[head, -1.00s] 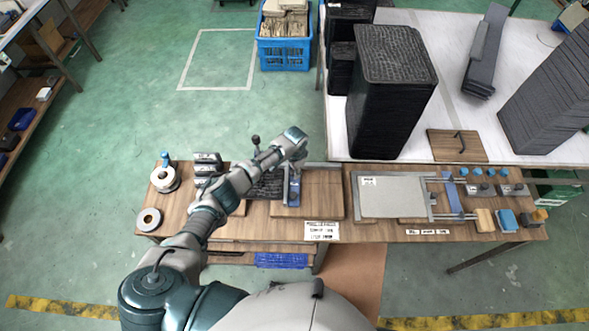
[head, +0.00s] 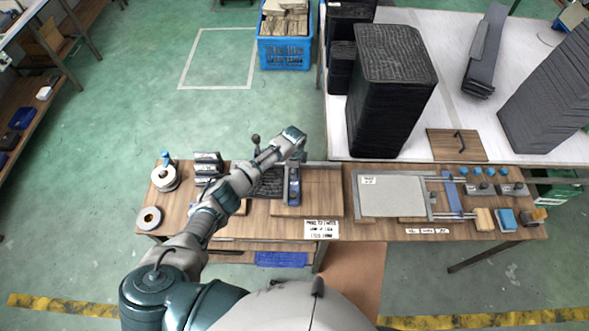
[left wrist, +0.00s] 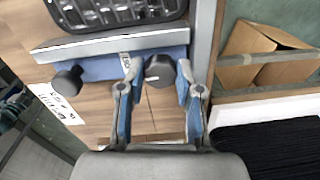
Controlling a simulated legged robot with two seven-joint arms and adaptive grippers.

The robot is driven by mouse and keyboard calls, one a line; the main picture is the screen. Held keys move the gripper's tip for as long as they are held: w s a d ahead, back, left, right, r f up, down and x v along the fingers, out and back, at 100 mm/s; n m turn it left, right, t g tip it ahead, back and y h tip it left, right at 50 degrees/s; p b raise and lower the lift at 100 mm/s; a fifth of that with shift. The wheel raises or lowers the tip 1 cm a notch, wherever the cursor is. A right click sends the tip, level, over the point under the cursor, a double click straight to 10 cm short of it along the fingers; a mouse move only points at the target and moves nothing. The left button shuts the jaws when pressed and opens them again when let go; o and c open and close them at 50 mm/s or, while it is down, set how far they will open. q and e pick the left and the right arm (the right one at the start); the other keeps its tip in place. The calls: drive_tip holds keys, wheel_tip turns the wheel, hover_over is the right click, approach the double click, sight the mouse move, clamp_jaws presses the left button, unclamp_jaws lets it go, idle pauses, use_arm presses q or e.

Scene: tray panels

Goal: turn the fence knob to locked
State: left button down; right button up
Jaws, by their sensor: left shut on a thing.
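The fence is a grey bar with a blue block (left wrist: 103,68) along it, in the left wrist view. Two dark round knobs sit on the blue block. One knob (left wrist: 159,71) is between my left gripper's fingertips (left wrist: 158,76), and the fingers are shut on it. The other knob (left wrist: 68,80) stands free to the left. A small white label on the block is partly covered by a finger, and I cannot read it. My right gripper is not in view.
A black ribbed tray (left wrist: 110,10) lies beside the fence. The bench carries tape rolls (head: 149,218), a grey panel in a frame (head: 392,196) and several small blocks at the right. A tall black stack (head: 391,90) stands on the white table behind.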

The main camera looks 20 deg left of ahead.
use_arm(q)
drive_tip(key=shift+w+r, duration=0.1)
idle(0.4)
drive_tip(key=c, duration=0.8)
unclamp_jaws()
drive_tip(key=shift+o, duration=0.2)
wheel_tip(320, 180, up, 12)
drive_tip(key=shift+s+a+f, duration=0.1)
drive_tip(key=shift+s+f, duration=0.1)
